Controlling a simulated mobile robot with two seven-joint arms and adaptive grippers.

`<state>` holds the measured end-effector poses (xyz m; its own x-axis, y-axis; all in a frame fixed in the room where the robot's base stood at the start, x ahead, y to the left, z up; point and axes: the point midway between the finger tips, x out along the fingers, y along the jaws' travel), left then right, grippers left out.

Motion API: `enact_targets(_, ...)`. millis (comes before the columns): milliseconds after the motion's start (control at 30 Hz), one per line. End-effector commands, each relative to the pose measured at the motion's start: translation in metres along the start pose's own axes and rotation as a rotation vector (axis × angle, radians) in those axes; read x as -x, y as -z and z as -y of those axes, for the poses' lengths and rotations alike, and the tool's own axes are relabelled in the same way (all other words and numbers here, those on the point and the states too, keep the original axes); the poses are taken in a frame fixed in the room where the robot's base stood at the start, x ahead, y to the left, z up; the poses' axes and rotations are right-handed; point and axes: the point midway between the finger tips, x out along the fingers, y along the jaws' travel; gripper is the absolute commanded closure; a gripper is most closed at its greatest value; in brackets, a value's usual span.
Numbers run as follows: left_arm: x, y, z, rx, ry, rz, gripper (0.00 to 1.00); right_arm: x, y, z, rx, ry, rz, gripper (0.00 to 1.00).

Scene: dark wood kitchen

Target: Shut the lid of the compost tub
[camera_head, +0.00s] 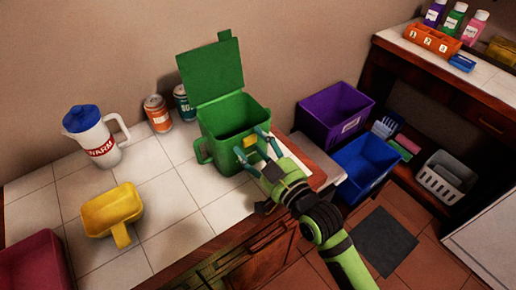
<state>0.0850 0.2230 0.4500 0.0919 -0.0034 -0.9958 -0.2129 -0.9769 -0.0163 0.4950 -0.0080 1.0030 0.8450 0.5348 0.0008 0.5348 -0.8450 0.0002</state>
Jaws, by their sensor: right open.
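The green compost tub (229,127) stands on the white tiled counter near its right end. Its green lid (211,72) is open, standing upright and leaning back towards the wall. The tub has a handle on its left side and a yellow patch on its front. My right gripper (254,144) is open and empty in front of the tub's right front side, below the rim. I cannot tell whether its fingers touch the tub. My left gripper is not in view.
A white pitcher with a blue lid (93,137) and two cans (157,114) stand left of the tub. A yellow scoop (113,210) lies at the front left. A purple bin (335,114) and a blue bin (366,166) are to the right.

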Motion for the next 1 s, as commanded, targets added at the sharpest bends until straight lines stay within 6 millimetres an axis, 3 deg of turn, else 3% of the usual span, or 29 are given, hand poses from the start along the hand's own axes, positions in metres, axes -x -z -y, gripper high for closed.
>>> enact_targets(167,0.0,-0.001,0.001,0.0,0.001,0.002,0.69,0.015,-0.002,0.0,0.001,0.0,0.003,0.41)
enact_targets(600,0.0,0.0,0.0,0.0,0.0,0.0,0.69,0.102,-0.002,0.0,0.001,0.0,0.004,0.41)
enact_targets(800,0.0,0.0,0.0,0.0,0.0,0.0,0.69,0.118,0.0,0.0,0.0,0.0,0.001,0.41)
enact_targets(1000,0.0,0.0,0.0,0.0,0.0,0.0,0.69,0.12,0.0,0.0,0.0,0.0,0.0,0.41)
